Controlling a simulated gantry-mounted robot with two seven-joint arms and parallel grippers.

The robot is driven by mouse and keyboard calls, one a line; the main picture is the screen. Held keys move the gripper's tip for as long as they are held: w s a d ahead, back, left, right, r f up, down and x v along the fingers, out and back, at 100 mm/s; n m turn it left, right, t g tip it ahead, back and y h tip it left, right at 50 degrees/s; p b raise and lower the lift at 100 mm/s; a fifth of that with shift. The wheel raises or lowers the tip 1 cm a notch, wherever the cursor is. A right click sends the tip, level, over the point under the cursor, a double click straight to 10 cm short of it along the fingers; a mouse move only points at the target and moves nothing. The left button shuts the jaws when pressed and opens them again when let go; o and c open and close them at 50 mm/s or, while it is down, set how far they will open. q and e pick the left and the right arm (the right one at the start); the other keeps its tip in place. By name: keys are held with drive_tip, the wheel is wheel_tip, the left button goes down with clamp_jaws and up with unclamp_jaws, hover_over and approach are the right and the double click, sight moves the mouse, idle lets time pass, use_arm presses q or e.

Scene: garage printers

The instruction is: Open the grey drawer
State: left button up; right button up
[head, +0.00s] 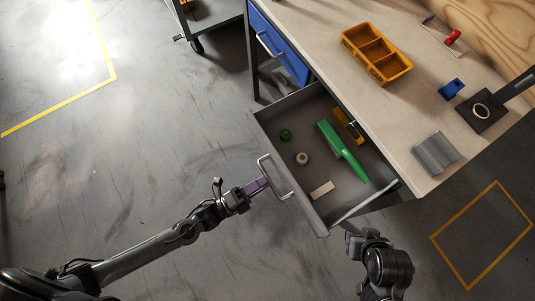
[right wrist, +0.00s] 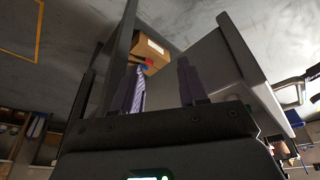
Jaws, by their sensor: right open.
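The grey drawer (head: 318,215) under the workbench is pulled out, with its inside showing. It holds a green brush (head: 340,150), a yellow tool (head: 347,126), a green roll (head: 286,135), a pale roll (head: 302,158) and a light block (head: 321,190). My left gripper (head: 264,183) is at the drawer's bar handle (head: 284,194), its purple fingers close together on the bar. My right gripper is beside the drawer's right side, its fingertips hard to make out in the head view. In the right wrist view its fingers (right wrist: 162,88) are apart, with nothing gripped between them.
The workbench top (head: 395,150) carries an orange divided tray (head: 376,54), a blue part (head: 451,89), a grey ridged block (head: 436,153) and a black stand (head: 482,111). The floor in front is clear.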

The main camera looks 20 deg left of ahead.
use_arm(q)
drive_tip(key=v, duration=0.7)
drive_tip(key=shift+s+a+p, duration=0.2)
drive_tip(key=shift+p, duration=0.2)
